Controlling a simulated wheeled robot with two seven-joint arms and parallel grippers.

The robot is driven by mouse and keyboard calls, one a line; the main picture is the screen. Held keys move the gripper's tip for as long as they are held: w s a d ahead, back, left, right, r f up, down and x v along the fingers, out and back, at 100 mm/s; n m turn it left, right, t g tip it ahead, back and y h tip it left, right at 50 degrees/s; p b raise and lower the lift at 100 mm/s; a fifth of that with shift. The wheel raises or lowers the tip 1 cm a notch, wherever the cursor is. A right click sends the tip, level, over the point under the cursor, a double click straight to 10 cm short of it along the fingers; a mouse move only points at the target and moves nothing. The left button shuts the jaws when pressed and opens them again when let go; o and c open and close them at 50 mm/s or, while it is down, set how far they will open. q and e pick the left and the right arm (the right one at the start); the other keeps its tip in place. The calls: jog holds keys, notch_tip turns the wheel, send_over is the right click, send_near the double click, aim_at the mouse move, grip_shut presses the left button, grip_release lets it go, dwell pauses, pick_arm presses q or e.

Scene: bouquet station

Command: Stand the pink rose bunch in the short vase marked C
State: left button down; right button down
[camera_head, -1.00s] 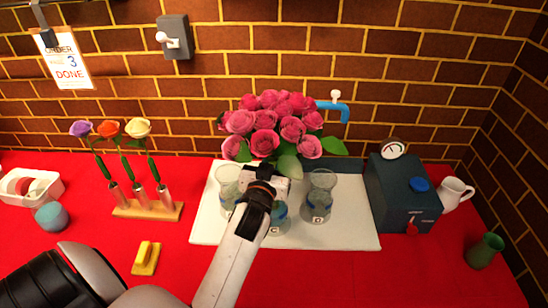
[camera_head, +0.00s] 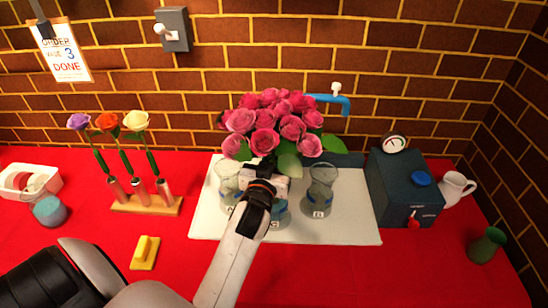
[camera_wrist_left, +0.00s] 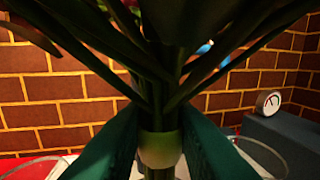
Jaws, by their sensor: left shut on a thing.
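The pink rose bunch (camera_head: 270,122) stands upright with its blooms on top, over the middle of the white mat. My left gripper (camera_head: 266,172) is shut on its stems. In the left wrist view, the green jaws close on a pale band (camera_wrist_left: 160,150) around the stems (camera_wrist_left: 165,85). The short glass vase C (camera_head: 279,214) is mostly hidden behind my left gripper and wrist. A clear glass rim (camera_wrist_left: 258,150) shows beside the jaws in the wrist view. I cannot tell whether the stem ends are inside vase C. My right gripper is not in view.
Glass vase D (camera_head: 321,190) stands close on the right and another glass vase (camera_head: 228,180) close on the left, all on the white mat (camera_head: 350,225). A dark box (camera_head: 405,190) is farther right. A wooden flower rack (camera_head: 150,205) stands left.

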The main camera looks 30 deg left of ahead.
pick_arm(q)
jog(key=shift+f+b, duration=0.35)
jog(key=shift+f, duration=0.2)
dwell(0.7)
jog(key=c, duration=1.1)
grip_release()
jog(key=shift+c, duration=0.2)
